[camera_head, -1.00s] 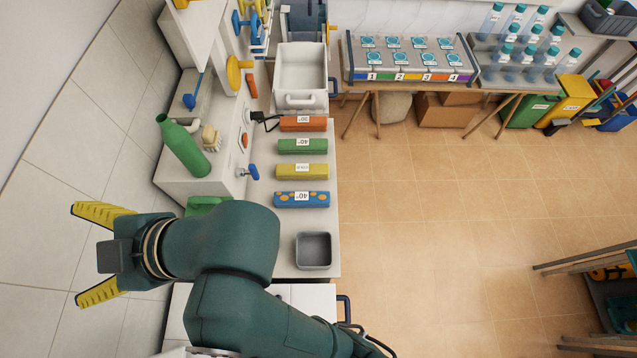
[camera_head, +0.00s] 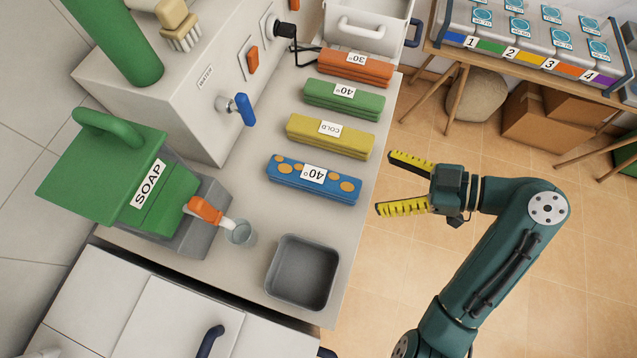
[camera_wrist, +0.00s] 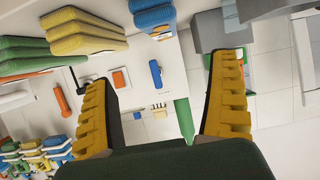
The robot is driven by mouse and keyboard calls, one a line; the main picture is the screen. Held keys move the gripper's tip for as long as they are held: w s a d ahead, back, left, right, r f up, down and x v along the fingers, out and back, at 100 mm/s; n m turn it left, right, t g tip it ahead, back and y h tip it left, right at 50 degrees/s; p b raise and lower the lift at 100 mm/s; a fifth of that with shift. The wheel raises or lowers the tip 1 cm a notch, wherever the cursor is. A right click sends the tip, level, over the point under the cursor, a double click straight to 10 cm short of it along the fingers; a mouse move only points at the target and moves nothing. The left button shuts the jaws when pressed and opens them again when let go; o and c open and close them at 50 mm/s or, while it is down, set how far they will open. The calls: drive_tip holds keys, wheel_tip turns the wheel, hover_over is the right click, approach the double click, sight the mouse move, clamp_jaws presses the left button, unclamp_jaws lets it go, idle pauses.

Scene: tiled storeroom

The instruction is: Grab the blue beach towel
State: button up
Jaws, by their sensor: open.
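The blue beach towel (camera_head: 314,178) is a folded blue stack with orange spots and a "40°" label. It lies on the white counter, nearest of a row of folded towels. In the wrist view part of the blue towel (camera_wrist: 152,14) shows at the top, cut off by the edge. My gripper (camera_head: 398,182) is open and empty. It is to the right of the towel, apart from it, beyond the counter's right edge. In the wrist view its yellow ridged fingers (camera_wrist: 165,100) stand wide apart with nothing between them.
Yellow (camera_head: 330,136), green (camera_head: 344,100) and orange (camera_head: 355,67) towels lie behind the blue one. A grey bin (camera_head: 303,272) stands in front. Floor right of the counter is open.

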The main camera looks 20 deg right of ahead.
drive_tip(key=b, duration=0.2)
approach(315, 175)
drive_tip(key=x, duration=0.5)
drive_tip(key=shift+w+d, duration=0.15)
drive_tip(key=shift+d, duration=0.05)
drive_tip(key=x, duration=0.2)
drive_tip(key=b+x, duration=0.1)
drive_tip(key=x, duration=0.1)
drive_tip(key=shift+a+f, duration=0.25)
drive_tip(key=shift+a, duration=0.2)
drive_tip(key=shift+w+a, duration=0.25)
drive_tip(key=shift+w, duration=0.1)
drive_tip(key=shift+c, duration=0.5)
drive_tip(key=c, duration=1.2)
